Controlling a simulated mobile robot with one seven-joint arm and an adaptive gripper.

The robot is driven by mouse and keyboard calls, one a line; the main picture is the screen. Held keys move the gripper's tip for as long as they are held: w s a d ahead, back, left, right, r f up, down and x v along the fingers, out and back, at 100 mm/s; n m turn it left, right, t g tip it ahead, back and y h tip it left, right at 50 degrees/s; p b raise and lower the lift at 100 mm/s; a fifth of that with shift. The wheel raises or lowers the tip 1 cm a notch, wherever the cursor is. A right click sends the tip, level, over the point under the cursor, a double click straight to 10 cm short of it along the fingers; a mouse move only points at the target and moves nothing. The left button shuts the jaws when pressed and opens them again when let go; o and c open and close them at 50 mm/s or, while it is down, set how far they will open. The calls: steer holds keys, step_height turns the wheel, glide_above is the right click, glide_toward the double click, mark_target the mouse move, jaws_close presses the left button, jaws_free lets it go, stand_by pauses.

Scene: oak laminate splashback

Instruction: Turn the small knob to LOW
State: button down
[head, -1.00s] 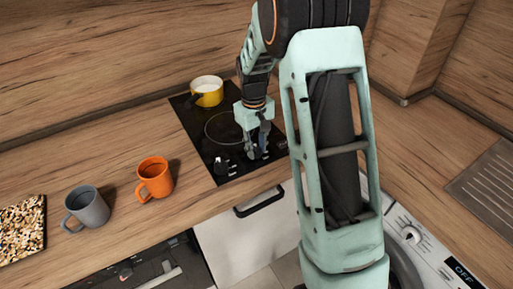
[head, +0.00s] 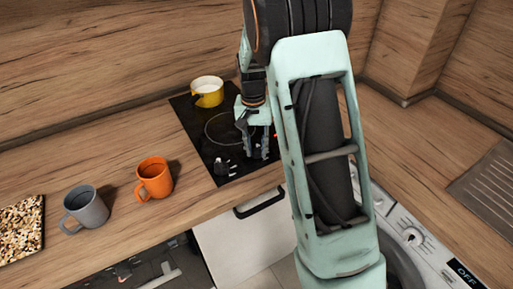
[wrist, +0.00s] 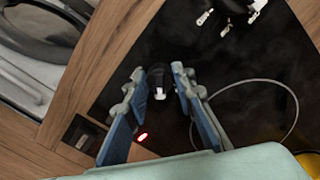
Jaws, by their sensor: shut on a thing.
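The small knob (wrist: 158,80) is dark with a white mark and sits on the black cooktop (wrist: 250,65). In the wrist view it stands between the fingertips of my gripper (wrist: 158,72), which is shut on it. In the head view my gripper (head: 258,155) points down at the front right of the cooktop (head: 190,110) and hides the small knob. A red light (wrist: 142,136) glows on the cooktop near my fingers, and it also shows in the head view (head: 276,135). I cannot read a LOW marking or tell the knob's setting.
Another knob (head: 222,166) with white marks is left of my gripper. A yellow pot (head: 207,92) stands at the back of the cooktop. An orange mug (head: 154,178) and a grey mug (head: 86,209) stand left on the counter, beside a speckled board (head: 20,230).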

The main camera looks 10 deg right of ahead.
steer(key=shift+m, duration=0.3)
steer(key=c, duration=1.6)
jaws_free()
steer(key=shift+r, duration=0.1)
steer(key=r, duration=1.2)
steer(key=shift+w+a, duration=0.1)
steer(key=shift+a, duration=0.2)
